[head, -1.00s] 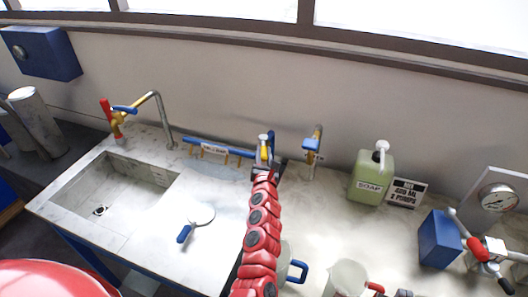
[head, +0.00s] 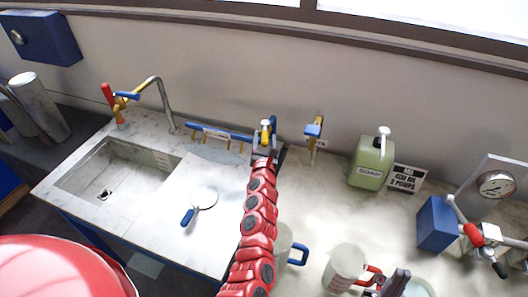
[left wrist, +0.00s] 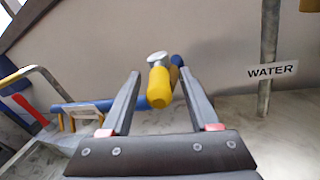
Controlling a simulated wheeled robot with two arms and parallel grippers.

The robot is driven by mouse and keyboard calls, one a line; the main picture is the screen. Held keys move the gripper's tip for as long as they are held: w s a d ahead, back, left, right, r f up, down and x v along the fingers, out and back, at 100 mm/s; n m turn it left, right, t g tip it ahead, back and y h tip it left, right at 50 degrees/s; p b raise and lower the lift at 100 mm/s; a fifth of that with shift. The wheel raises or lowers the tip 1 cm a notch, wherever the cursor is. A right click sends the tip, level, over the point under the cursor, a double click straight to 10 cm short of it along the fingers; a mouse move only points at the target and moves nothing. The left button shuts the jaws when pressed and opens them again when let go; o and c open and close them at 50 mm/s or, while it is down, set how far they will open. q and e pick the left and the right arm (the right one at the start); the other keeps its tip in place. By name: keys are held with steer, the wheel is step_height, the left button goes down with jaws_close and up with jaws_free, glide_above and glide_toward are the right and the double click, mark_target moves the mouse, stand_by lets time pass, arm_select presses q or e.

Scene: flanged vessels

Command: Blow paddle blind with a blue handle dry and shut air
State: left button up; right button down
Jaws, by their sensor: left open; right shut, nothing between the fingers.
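The paddle blind, a pale round disc (head: 205,196) with a blue handle (head: 187,217), lies flat on the white board right of the sink. My left gripper (head: 265,143) is up at the wall, at a fitting with a yellow part (head: 265,133), a pale metal cap and blue behind it. In the left wrist view, my left gripper (left wrist: 160,74) is open, and the yellow part (left wrist: 159,88) appears between its fingers; I cannot tell whether they touch. My right gripper (head: 395,283) is shut and empty at the bottom edge, near the mugs. No air label is readable.
A sink (head: 105,180) with a red-and-blue-handled tap (head: 125,98) is at left. A blue hook rail (head: 215,133) runs left of the fitting. A blue-handled tap (head: 313,130), labelled WATER (left wrist: 273,70), stands right. Soap bottle (head: 370,162), mugs (head: 345,266) and gauge (head: 496,185) lie further right.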

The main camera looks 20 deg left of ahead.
arm_select(q)
steer(key=p+v, duration=0.2)
steer(key=v, duration=1.5)
steer(key=shift+s+a, duration=0.1)
